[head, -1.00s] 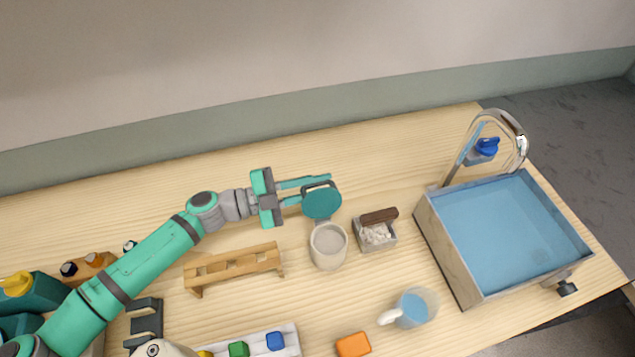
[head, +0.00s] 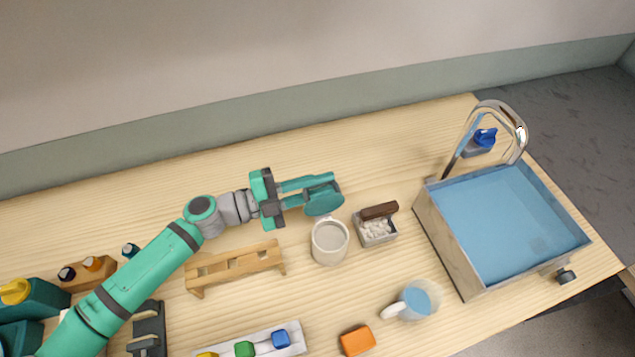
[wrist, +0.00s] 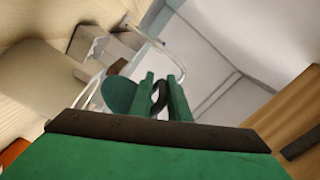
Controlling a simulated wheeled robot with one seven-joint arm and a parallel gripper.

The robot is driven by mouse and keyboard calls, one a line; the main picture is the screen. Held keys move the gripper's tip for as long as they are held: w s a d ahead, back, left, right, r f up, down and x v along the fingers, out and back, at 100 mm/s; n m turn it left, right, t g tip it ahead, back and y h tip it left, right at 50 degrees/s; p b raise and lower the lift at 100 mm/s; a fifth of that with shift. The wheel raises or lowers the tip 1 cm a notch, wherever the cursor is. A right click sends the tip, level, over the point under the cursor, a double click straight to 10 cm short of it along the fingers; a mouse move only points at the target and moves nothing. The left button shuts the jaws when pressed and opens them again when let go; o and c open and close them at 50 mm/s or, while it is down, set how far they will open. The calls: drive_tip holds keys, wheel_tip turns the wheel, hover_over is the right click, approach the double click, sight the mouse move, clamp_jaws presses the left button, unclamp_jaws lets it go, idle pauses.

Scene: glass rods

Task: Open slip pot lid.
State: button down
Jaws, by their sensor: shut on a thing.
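The slip pot (head: 329,247) is a cream pot with greyish slip inside, standing upright on the table. Its mouth is uncovered in the head view. The round teal lid (head: 323,203) is tilted behind and above the pot's far rim. It also shows as a dark green disc in the wrist view (wrist: 118,94). My gripper (head: 325,182) reaches in from the left above the table and is shut on the lid's dark loop handle (wrist: 159,96). Whether the lid still touches the pot's rim is hard to tell.
A small box of white pieces with a brown brush (head: 379,212) stands right of the pot. A blue-lined sink (head: 430,225) with a tap is further right. A wooden rack (head: 236,266) is left, and a mug (head: 412,300) and orange block (head: 357,340) are in front.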

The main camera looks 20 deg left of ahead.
drive_tip(key=c, duration=1.8)
unclamp_jaws()
drive_tip(key=shift+r, duration=0.4)
drive_tip(key=shift+f, duration=0.1)
drive_tip(key=shift+a, duration=0.1)
drive_tip(key=v, duration=1)
drive_tip(key=shift+s+a, duration=0.2)
drive_tip(key=shift+s, duration=0.1)
